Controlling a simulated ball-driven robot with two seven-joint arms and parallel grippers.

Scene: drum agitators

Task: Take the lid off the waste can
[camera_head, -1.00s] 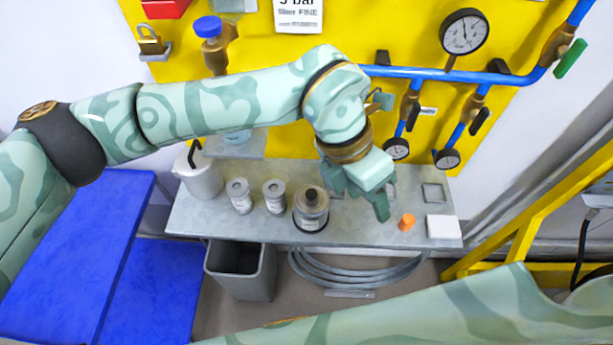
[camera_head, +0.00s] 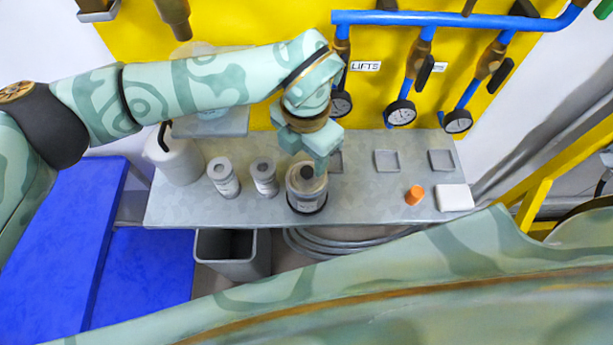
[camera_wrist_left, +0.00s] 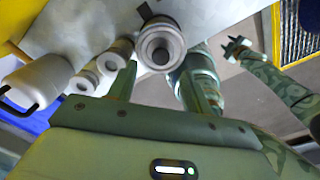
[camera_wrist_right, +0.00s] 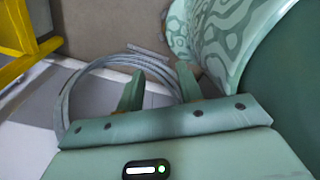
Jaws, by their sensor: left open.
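A grey can (camera_head: 306,200) with a pale label stands upright on the metal bench, with a dark round knob (camera_head: 308,173) on its closed lid. It also shows from above in the left wrist view (camera_wrist_left: 160,48). My left gripper (camera_head: 311,158) is open and empty, just above and behind the can in the head view. In the left wrist view the can lies between and beyond its two fingers; I see no contact. My right gripper (camera_wrist_right: 160,70) is open and empty, facing the floor away from the bench.
Two smaller grey canisters (camera_head: 223,178) (camera_head: 263,178) and a white jug (camera_head: 178,160) stand left of the can. An orange piece (camera_head: 414,195) and a white block (camera_head: 454,197) lie to the right. A grey bin (camera_head: 232,255) stands below, beside a coiled hose (camera_wrist_right: 85,95).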

